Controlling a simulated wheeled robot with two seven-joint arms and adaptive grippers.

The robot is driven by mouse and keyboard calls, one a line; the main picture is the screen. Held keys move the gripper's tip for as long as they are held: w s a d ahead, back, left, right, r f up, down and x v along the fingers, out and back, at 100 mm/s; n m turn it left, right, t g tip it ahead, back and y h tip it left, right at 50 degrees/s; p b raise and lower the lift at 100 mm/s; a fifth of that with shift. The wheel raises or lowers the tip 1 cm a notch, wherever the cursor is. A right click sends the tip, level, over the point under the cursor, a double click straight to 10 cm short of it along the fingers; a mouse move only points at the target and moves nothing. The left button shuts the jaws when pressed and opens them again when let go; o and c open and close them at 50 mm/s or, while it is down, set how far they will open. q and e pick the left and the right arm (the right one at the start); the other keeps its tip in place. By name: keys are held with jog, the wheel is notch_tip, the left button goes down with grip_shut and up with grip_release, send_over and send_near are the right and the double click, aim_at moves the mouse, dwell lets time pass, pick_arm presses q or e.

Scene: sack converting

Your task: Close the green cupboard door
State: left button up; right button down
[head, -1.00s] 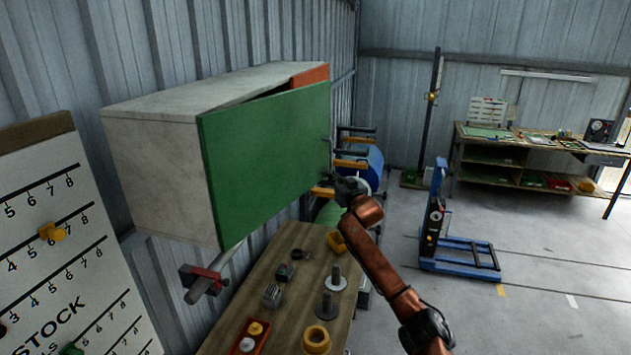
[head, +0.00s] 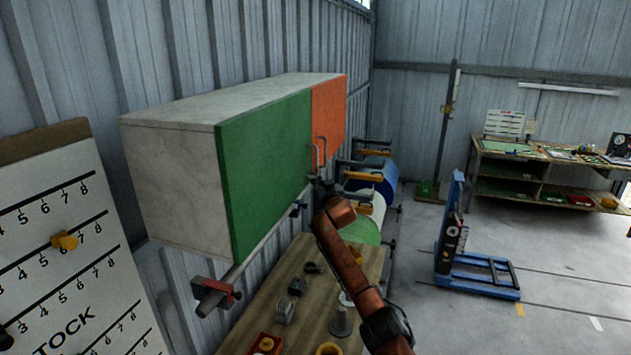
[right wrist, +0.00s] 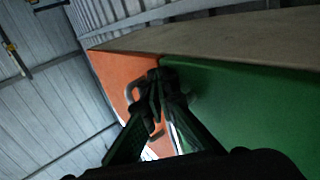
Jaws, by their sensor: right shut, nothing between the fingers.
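The green cupboard door (head: 265,165) lies flush with the front of the pale wall cupboard (head: 170,180), with no gap showing along its top edge. The orange door (head: 329,110) beside it also looks flush. Two handles (head: 317,150) stand close together where the doors meet. My right gripper (head: 322,188) is shut and empty, close to the lower part of the green door near its handle edge. In the right wrist view the right gripper's fingertips (right wrist: 157,90) are near the seam between the green door (right wrist: 240,105) and the orange door (right wrist: 115,80). Contact is hard to tell. My left gripper is not in view.
A wooden bench (head: 300,310) with several small parts stands below the cupboard. A red clamp on a rail (head: 215,292) sits under its left end. Rolls (head: 372,190) stand beyond the cupboard. A blue lift (head: 470,265) stands on open floor to the right.

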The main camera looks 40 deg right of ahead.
jog(key=shift+w+a+r, duration=0.1)
jog(key=shift+a, duration=0.15)
